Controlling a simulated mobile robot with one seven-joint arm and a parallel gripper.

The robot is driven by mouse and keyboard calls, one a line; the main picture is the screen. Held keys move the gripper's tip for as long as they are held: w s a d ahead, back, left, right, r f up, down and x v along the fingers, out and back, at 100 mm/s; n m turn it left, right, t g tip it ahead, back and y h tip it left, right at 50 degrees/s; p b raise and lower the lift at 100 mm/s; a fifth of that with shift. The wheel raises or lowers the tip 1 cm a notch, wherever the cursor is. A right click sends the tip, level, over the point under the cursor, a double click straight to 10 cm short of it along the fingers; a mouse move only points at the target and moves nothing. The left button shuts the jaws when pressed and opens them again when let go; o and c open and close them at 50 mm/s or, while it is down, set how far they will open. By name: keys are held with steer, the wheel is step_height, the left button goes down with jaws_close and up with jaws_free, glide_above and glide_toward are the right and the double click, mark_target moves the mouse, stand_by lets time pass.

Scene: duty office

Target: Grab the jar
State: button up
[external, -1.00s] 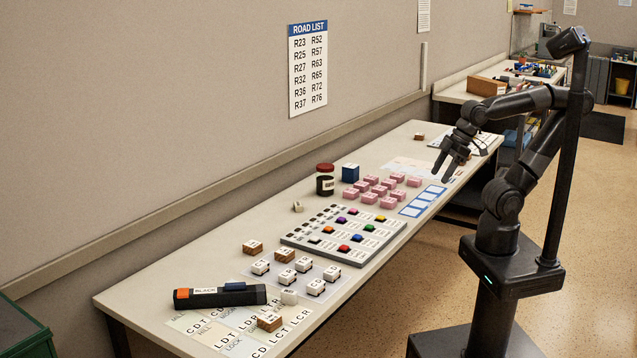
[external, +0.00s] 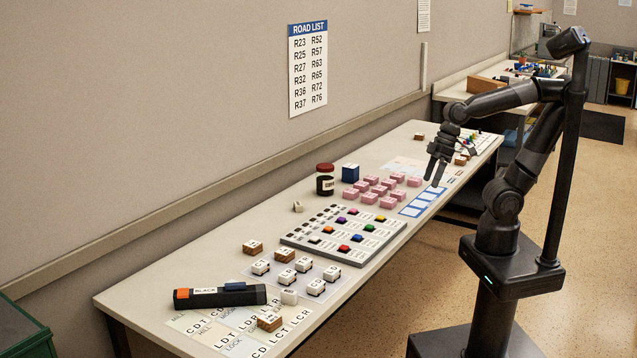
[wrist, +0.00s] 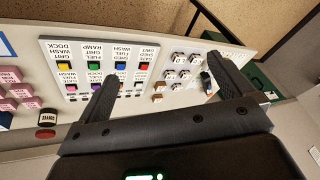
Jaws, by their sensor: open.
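The jar (external: 325,180) is dark with a red-brown lid and a white label. It stands upright on the long table near the wall, left of a dark blue box. It also shows in the wrist view (wrist: 46,120) at the lower left, left of the fingers. My gripper (external: 436,184) is open and empty, above the right part of the table by the blue-and-white cards. In the wrist view my gripper (wrist: 155,85) has its fingers spread, with the button board beyond them. The jar is apart from my gripper and not between the fingers.
A dark blue box (external: 350,172) stands right of the jar. Several pink blocks (external: 375,190) lie between the jar and my gripper. A grey board with coloured buttons (external: 345,233) lies in front. A black-and-orange device (external: 220,295) lies at the near end.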

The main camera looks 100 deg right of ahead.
steer(key=w+d+f+m+y, duration=0.2)
steer(key=w+d+m, duration=0.1)
steer(key=w+m, duration=0.25)
steer(key=w+d+f+m+y, duration=0.2)
steer(key=w+d+m+y, duration=0.15)
steer(key=w, duration=0.35)
steer(key=w+d+f+m+t, duration=0.2)
steer(key=w+d+m+t, duration=0.15)
steer(key=d, duration=0.45)
steer(key=w+d+f+m+t, duration=0.2)
steer(key=w+d+m+t, duration=0.1)
steer(key=w+d+m, duration=0.3)
steer(key=m+t+h, duration=0.6)
steer(key=m+h, duration=0.8)
steer(key=m, duration=0.5)
glide_toward(325, 174)
steer(key=shift+s+d+f, duration=0.3)
steer(key=shift+d, duration=0.3)
steer(key=shift+s+d+f, duration=0.25)
steer(key=shift+s+d, duration=0.05)
steer(key=shift+d, duration=0.35)
steer(key=shift+w+d+f, duration=0.1)
steer(key=shift+w+d, duration=0.05)
steer(key=shift+d, duration=0.15)
steer(key=x, duration=1)
steer(key=shift+d, duration=0.2)
